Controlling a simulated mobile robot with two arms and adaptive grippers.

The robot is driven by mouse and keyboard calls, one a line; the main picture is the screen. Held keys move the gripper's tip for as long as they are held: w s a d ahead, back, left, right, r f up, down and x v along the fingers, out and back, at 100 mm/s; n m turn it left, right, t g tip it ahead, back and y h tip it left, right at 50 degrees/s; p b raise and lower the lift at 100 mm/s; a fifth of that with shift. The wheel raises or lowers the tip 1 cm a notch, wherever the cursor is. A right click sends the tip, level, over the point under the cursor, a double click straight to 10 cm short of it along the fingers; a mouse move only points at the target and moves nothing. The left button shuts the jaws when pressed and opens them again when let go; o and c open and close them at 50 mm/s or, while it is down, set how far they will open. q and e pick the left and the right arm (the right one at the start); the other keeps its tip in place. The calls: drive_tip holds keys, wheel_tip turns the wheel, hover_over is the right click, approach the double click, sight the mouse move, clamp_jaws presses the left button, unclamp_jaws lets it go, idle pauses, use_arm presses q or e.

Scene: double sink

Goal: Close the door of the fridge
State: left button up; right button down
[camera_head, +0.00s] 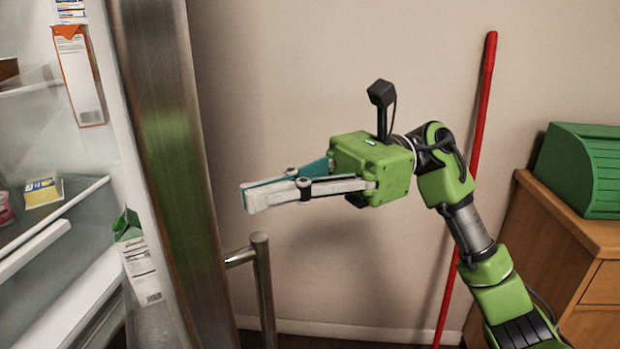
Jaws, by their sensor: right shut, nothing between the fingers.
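The fridge stands open on the left, its lit inside and a shelf (60,215) in view. Its door (170,150) is swung out, seen nearly edge-on as a tall steel panel, with cartons on its inner side. The door's metal bar handle (264,285) sticks out at the lower right of the panel. My right gripper (250,197) is shut and empty, pointing left. Its fingertips show just right of the door's outer face, above the handle; whether they touch the door cannot be told. My left gripper is not in view.
An orange and white carton (80,75) and a green and white carton (138,258) stand on the door's inner side. A red pole (483,110) leans on the wall behind my right arm. A wooden cabinet (560,250) with a green bread box (585,170) stands at the right.

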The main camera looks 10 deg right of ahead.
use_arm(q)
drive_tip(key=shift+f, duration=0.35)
use_arm(e)
drive_tip(key=x, duration=0.3)
drive_tip(key=shift+a, duration=0.1)
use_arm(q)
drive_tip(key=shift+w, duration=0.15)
